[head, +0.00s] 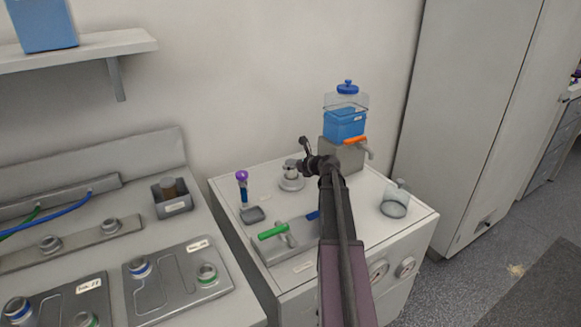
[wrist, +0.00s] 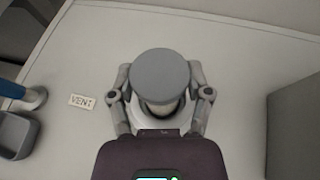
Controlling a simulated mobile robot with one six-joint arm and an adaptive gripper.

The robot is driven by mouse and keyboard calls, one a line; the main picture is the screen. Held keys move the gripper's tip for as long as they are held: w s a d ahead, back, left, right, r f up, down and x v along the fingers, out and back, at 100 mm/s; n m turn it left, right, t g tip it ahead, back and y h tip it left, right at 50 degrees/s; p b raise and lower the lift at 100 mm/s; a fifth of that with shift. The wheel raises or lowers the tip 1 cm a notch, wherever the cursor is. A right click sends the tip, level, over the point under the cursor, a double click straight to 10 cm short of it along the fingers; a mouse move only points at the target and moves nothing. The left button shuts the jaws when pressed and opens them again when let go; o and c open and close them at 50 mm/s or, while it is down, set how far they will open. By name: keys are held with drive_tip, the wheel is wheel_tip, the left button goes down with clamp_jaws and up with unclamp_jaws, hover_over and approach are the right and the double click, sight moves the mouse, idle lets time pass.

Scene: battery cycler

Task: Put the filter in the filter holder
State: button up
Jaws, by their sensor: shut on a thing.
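My gripper (wrist: 162,100) is shut, its two fingers on either side of a grey round cap (wrist: 160,75). Below the cap are a paler body and a wide round white base, partly hidden by the cap and gripper. In the head view, this grey fitting (head: 291,180) stands upright on the white cabinet top, just left of my gripper (head: 306,164). I cannot tell whether the cap is the filter, or whether it is lifted off its base. No part is clearly recognisable as the filter holder.
A VENT label (wrist: 81,101) lies left of the fitting. A blue tube with purple top (head: 242,186) and a grey cup (head: 253,215) stand left. Green (head: 272,231) and blue (head: 313,215) handles are in front. A blue tank (head: 345,124) stands behind; a clear vessel (head: 395,202) is right.

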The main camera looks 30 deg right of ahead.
drive_tip(key=shift+f, duration=0.15)
drive_tip(key=o, duration=1.2)
drive_tip(key=shift+c, duration=0.2)
drive_tip(key=shift+s+r, duration=0.15)
drive_tip(key=shift+r, duration=0.1)
drive_tip(key=p+v, duration=0.4)
drive_tip(key=v, duration=0.7)
drive_tip(key=shift+s+r, duration=0.2)
drive_tip(key=shift+s, duration=0.1)
drive_tip(key=shift+d, duration=0.1)
